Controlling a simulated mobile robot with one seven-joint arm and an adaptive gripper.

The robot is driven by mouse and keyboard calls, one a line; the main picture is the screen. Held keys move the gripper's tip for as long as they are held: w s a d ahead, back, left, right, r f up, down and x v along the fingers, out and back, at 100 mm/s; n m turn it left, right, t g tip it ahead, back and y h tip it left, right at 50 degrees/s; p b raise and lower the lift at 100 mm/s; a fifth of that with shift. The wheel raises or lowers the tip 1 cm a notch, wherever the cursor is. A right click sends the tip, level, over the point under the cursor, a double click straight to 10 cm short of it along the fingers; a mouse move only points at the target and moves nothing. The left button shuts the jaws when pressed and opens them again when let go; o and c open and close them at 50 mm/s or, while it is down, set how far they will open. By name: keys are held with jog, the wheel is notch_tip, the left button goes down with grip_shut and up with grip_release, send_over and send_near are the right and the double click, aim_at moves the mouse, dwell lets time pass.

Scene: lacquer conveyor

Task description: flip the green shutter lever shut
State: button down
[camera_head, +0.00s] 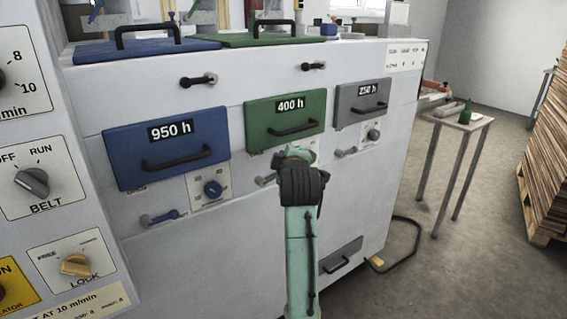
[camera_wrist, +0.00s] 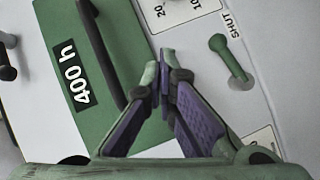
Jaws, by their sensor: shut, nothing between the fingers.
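The green shutter lever (camera_wrist: 229,59) shows in the wrist view, right of my fingers. The knob end lies close to the printed word SHUT (camera_wrist: 229,24). In the head view the lever (camera_head: 266,180) is a small shape under the green 400 h drawer (camera_head: 286,117), partly hidden by my gripper (camera_head: 301,153). In the wrist view my gripper's fingertips (camera_wrist: 164,62) are together and empty, over the drawer's edge by its black handle, apart from the lever.
The blue 950 h drawer (camera_head: 165,145) and its blue lever (camera_head: 166,216) are at left. The grey 250 h drawer (camera_head: 362,100) is at right. A dial plate (camera_wrist: 178,12) is beside the green drawer. A small table (camera_head: 458,119) stands right of the machine.

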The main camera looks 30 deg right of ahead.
jog(key=s, duration=0.1)
jog(key=s+r, duration=0.2)
jog(key=shift+s+a+r+b, duration=0.2)
jog(key=shift+s+r+b, duration=0.05)
jog(key=shift+s+b, duration=0.05)
dwell(0.4)
